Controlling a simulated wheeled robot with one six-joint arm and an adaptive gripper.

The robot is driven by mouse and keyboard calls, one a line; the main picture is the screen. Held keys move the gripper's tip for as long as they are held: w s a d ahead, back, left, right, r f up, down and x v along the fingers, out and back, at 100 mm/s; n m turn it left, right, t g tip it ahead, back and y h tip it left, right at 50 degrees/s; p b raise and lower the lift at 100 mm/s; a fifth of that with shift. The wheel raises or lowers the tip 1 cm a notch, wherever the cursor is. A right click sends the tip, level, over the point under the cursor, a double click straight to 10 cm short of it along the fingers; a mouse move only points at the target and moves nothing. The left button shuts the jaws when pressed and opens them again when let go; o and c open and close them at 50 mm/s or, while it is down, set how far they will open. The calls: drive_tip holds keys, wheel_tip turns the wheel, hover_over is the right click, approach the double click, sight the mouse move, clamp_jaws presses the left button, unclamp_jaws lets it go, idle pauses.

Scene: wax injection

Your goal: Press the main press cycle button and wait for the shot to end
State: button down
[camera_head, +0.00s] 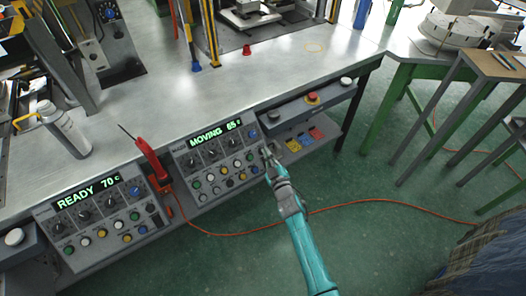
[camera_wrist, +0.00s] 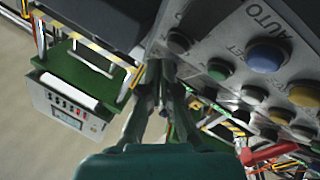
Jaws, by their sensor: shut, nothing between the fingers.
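The press control panel (camera_head: 183,160) is on the bench front in the head view, with a green display (camera_head: 215,133) reading "MOVING 65". It has rows of knobs and coloured buttons. My gripper (camera_head: 268,154) is shut and empty at the right edge of this panel. In the wrist view my fingertips (camera_wrist: 163,65) are close to a dark button (camera_wrist: 179,42); I cannot tell whether they touch it. A blue button (camera_wrist: 267,56) and a green button (camera_wrist: 220,70) are to their right. I cannot tell which is the main press cycle button.
A second panel (camera_head: 97,213) at the left reads "READY 70". A box (camera_head: 318,110) with a red mushroom button (camera_head: 312,98) and a white button (camera_head: 346,82) is to the right. A red tool (camera_head: 148,158) hangs between the panels. An orange cable (camera_head: 350,205) crosses the green floor.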

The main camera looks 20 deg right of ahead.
drive_tip(key=s+r, duration=0.1)
drive_tip(key=s, duration=0.1)
drive_tip(key=s+d+r, duration=0.1)
drive_tip(key=r, duration=0.1)
drive_tip(key=shift+s+d+r, duration=0.1)
drive_tip(key=shift+s, duration=0.25)
idle(0.8)
drive_tip(key=s+a+f+m+g, duration=0.1)
drive_tip(key=s+f+m+g, duration=0.15)
drive_tip(key=s, duration=2.65)
drive_tip(key=s+r+m, duration=0.1)
drive_tip(key=s+r, duration=0.3)
drive_tip(key=s, duration=0.3)
drive_tip(key=s+r+m+g+h, duration=0.1)
drive_tip(key=s+r+m, duration=0.1)
drive_tip(key=s+r, duration=0.3)
drive_tip(key=s+r+m, duration=0.1)
drive_tip(key=s+r, duration=0.3)
drive_tip(key=s, duration=0.6)
drive_tip(key=shift+s+d+r+m+h, duration=0.15)
drive_tip(key=shift+s+d+m+h, duration=0.15)
drive_tip(key=shift+s+d+m, duration=0.05)
drive_tip(key=shift+g, duration=0.25)
idle(0.8)
